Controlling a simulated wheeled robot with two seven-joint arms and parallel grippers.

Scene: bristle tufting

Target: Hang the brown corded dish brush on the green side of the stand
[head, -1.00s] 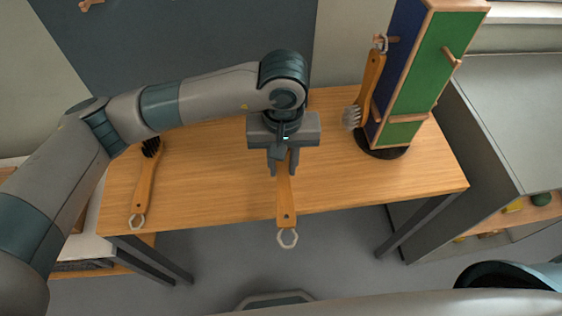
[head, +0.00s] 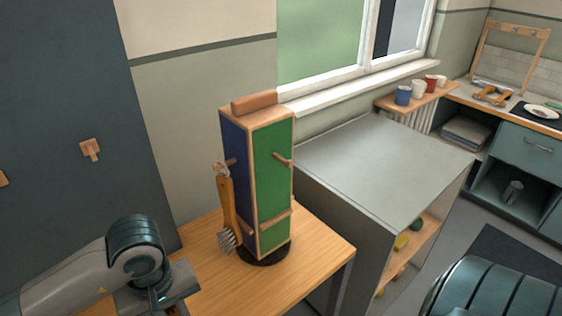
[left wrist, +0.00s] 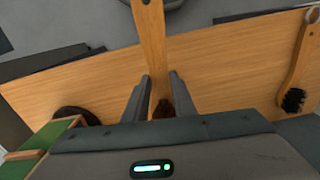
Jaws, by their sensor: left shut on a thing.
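The brush with brown bristles (left wrist: 162,108) is between the fingers of my left gripper (left wrist: 160,76) in the left wrist view. The gripper is shut on its wooden handle (left wrist: 151,40), which points to the top edge; its cord is out of view. In the head view only the top of this gripper shows, at the bottom edge. The stand (head: 243,120) is upright on the table, right of my left arm. Its green side (head: 270,178) faces right and has a bare wooden peg (head: 283,160). My right gripper is out of view.
A brush with grey bristles (head: 228,205) hangs on the stand's blue side (head: 238,150). A dark-bristled brush (left wrist: 294,98) lies on the table (head: 315,250). A grey cabinet (head: 385,160) is right of the stand. The board (head: 70,120) behind has a peg.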

